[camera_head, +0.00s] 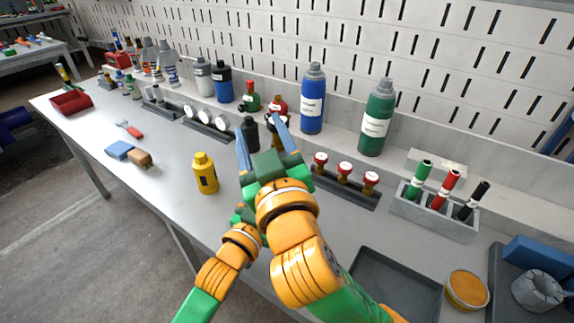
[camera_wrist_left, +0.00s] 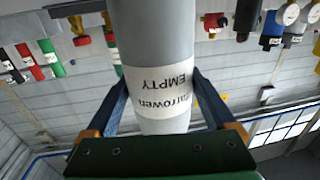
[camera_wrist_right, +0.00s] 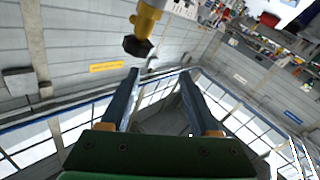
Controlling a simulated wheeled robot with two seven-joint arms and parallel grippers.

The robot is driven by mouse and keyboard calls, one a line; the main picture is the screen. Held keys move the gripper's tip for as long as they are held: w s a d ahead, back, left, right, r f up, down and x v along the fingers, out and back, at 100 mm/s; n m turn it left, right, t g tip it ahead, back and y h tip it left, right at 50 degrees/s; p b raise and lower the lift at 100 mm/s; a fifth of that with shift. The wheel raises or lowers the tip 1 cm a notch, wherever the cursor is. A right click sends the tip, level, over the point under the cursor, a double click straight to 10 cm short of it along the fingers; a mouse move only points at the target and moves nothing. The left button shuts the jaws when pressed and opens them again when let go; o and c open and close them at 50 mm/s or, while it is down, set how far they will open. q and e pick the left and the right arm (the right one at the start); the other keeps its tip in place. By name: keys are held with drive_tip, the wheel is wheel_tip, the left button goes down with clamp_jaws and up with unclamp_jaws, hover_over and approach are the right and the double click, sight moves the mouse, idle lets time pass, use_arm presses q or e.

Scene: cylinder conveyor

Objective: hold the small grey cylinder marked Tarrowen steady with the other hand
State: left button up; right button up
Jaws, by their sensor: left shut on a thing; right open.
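The grey cylinder marked Tarrowen (camera_wrist_left: 155,40) fills the middle of the left wrist view, with a white label reading "Tarrowen EMPTY" upside down. My left gripper (camera_wrist_left: 160,78) is shut on it, one blue finger on each side of the label. In the head view the left hand is mostly hidden behind my right arm, and I cannot make out the cylinder there. My right gripper (camera_head: 258,125) is open above the bench, fingers pointing away. In the right wrist view it (camera_wrist_right: 159,72) has nothing between its fingers.
A yellow bottle (camera_head: 205,173) stands left of the hands. Blue (camera_head: 313,95) and green (camera_head: 377,120) bottles stand behind, to the right. A gauge rack (camera_head: 350,192), a marker-like tube holder (camera_head: 440,218) and a dark tray (camera_head: 395,285) lie right. A brass-coloured fitting (camera_wrist_right: 148,18) shows beyond the right fingers.

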drive_tip(key=s+d+f+m+h, duration=0.2)
drive_tip(key=s+d+f+m, duration=0.1)
drive_tip(key=d+m, duration=0.1)
drive_tip(key=shift+m+g, duration=0.3)
drive_tip(key=w, duration=0.3)
drive_tip(key=w+a, duration=0.1)
drive_tip(key=w, duration=0.7)
drive_tip(key=shift+w+a+f, duration=0.25)
drive_tip(key=shift+a, duration=0.15)
clamp_jaws()
